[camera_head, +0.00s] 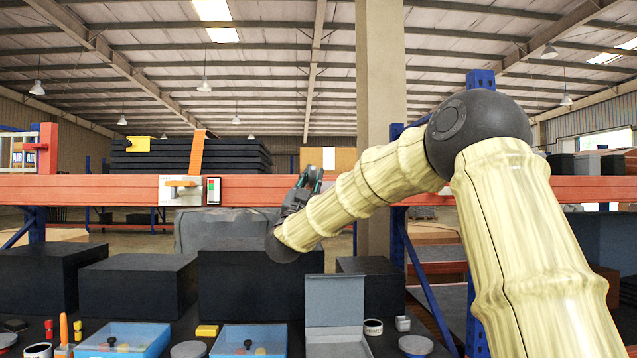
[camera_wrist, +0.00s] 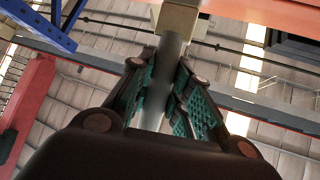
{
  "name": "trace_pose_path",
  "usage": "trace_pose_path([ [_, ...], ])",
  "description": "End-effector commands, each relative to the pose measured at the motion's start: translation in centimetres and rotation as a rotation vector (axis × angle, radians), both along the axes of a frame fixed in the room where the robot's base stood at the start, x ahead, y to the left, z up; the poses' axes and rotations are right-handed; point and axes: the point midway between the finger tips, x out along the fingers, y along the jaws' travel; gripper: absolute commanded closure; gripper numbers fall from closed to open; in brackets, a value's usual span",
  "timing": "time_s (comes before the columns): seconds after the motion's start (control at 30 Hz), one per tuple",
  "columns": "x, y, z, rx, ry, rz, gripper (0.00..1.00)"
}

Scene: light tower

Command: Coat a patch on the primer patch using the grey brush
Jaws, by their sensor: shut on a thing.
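In the head view a small white piece (camera_head: 329,158) shows just beyond the fingers. I cannot make out which surface is the primer patch.
The orange beam (camera_head: 100,188) runs across, bearing a pale plate (camera_head: 170,197) with an orange piece and a red-green light (camera_head: 213,190). Below are dark boxes (camera_head: 137,285), blue trays (camera_head: 150,336), a grey open box (camera_head: 334,300) and several small items.

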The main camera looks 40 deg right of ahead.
Motion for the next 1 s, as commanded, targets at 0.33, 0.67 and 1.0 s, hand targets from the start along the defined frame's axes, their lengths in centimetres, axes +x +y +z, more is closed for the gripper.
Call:
trace_pose_path([
  [0.33, 1.0, 1.8, 0.0, 0.000, -0.001, 0.000, 1.00],
  [0.67, 1.1, 1.7, 1.1, 0.001, -0.003, -0.001, 1.00],
  [1.0, 0.4, 0.5, 1.0, 0.001, -0.001, -0.002, 1.00],
])
